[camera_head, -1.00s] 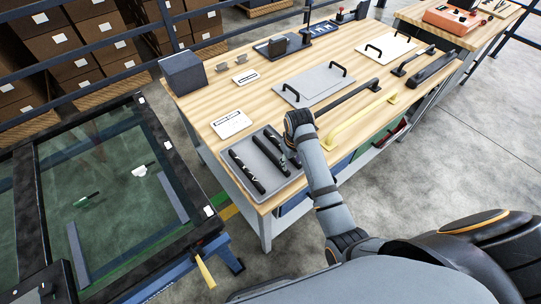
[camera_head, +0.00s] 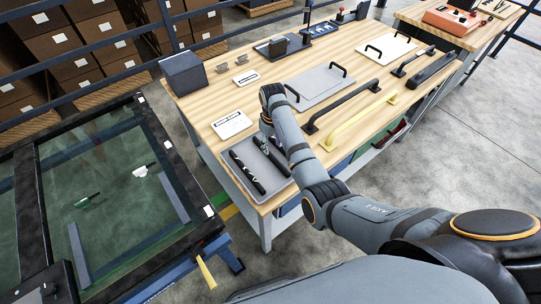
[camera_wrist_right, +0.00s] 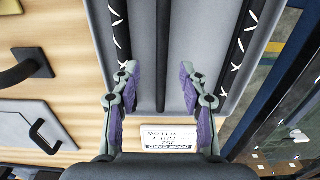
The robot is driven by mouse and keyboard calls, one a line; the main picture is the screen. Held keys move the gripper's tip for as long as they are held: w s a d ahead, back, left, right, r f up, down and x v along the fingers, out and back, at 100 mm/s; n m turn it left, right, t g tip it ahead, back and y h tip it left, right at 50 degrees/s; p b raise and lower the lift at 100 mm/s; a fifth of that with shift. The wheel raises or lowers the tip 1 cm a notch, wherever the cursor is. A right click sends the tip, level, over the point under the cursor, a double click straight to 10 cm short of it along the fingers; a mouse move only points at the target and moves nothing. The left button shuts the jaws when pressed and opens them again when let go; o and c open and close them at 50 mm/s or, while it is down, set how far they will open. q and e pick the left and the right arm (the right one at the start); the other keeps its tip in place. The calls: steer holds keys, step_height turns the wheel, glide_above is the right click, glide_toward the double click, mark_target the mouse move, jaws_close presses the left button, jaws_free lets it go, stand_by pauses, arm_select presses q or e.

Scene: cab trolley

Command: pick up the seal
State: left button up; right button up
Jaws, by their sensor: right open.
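A grey tray (camera_head: 238,165) on the near left corner of the wooden bench holds dark strips, which look like the seals. A black seal with white marks (camera_head: 246,172) lies along the tray's left side; it shows at right in the right wrist view (camera_wrist_right: 240,45). Another marked strip (camera_wrist_right: 118,30) lies at left there. A plain dark strip or divider (camera_wrist_right: 162,50) runs between them. My right gripper (camera_wrist_right: 158,75) is open over the tray, its fingers on either side of the plain strip. It looks empty. My right gripper (camera_head: 267,138) partly hides the tray in the head view.
A door card label (camera_head: 231,124) lies just beyond the tray. A grey panel with handles (camera_head: 312,86), a black handle (camera_head: 340,105) and a yellow handle (camera_head: 360,120) lie to the right. A glazed black frame (camera_head: 160,125) stands left of the bench.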

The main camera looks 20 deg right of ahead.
mark_target(271, 154)
steer(key=f, duration=0.5)
steer(key=shift+w+a+p, duration=0.25)
steer(key=shift+p, duration=0.05)
jaws_close()
